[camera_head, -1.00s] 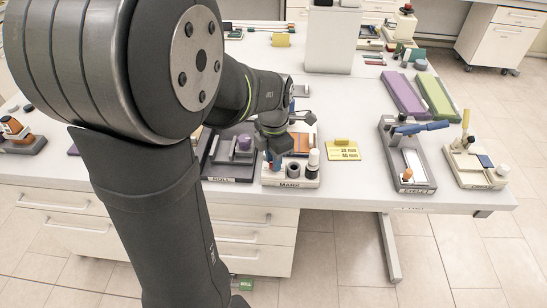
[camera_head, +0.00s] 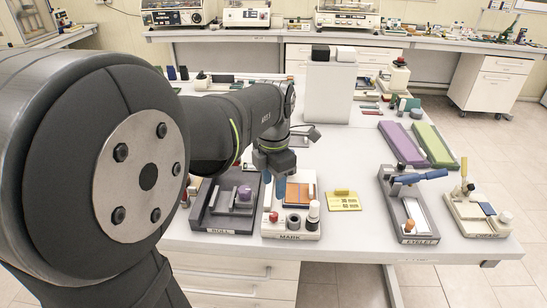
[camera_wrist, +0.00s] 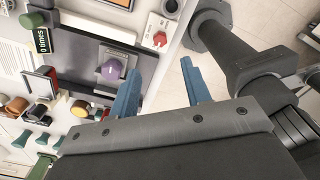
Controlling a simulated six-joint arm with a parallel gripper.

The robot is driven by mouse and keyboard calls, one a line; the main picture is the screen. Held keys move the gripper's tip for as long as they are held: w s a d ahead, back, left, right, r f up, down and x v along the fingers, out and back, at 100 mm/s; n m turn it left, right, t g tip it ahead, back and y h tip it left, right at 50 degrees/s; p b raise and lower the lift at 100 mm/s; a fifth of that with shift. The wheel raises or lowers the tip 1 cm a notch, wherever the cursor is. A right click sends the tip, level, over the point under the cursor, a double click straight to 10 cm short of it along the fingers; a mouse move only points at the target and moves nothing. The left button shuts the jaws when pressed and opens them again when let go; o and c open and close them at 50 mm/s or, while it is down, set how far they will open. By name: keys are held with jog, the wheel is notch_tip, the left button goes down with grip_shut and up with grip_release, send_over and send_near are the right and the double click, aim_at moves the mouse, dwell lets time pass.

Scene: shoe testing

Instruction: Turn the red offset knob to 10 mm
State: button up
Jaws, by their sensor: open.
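The red knob (camera_head: 273,217) sits at the front left of the white station labelled MARK (camera_head: 265,232). In the wrist view the red knob (camera_wrist: 160,39) is on a pale panel beyond the fingertips, with a small dial plate around it; I cannot read its setting. My gripper (camera_head: 274,184) has two blue fingers and hangs above the left part of the MARK station, behind the knob in the head view. In the wrist view my gripper (camera_wrist: 160,67) is open, its fingers apart with nothing between them. The knob is clear of both fingers.
The ROLL station with its purple knob (camera_head: 245,193) is close on the left. A dark ring (camera_head: 294,222) and a white bottle (camera_head: 313,213) stand beside the red knob. A yellow card (camera_head: 343,200) lies to the right, then the EYELET station (camera_head: 412,208). Bare table separates them.

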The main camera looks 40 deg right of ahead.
notch_tip(320, 180, up, 7)
send_over(274, 214)
jog(key=shift+r, duration=0.2)
dwell(0.5)
notch_tip(274, 214, down, 18)
jog(key=shift+r, duration=0.25)
dwell(0.3)
